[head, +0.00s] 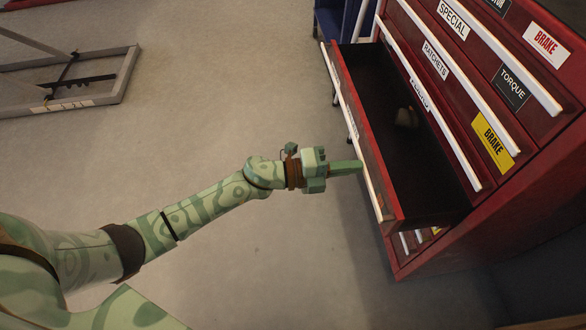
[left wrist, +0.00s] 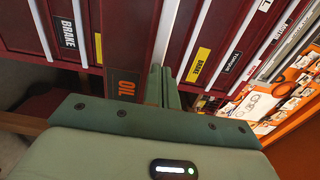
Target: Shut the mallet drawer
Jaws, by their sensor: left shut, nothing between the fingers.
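A red drawer (head: 352,122) with a white handle strip along its front edge stands pulled out of a red tool cabinet (head: 432,252). In the left wrist view the shut green fingers (left wrist: 160,85) point at red drawer fronts. My right gripper is not in view.
Closed drawers above carry labels such as SPECIAL (head: 453,19), RATCHETS (head: 435,60), TORQUE (head: 511,87) and BRAKE (head: 493,141). A grey metal lift frame (head: 70,104) lies on the floor at upper left. The concrete floor (head: 230,90) between is clear.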

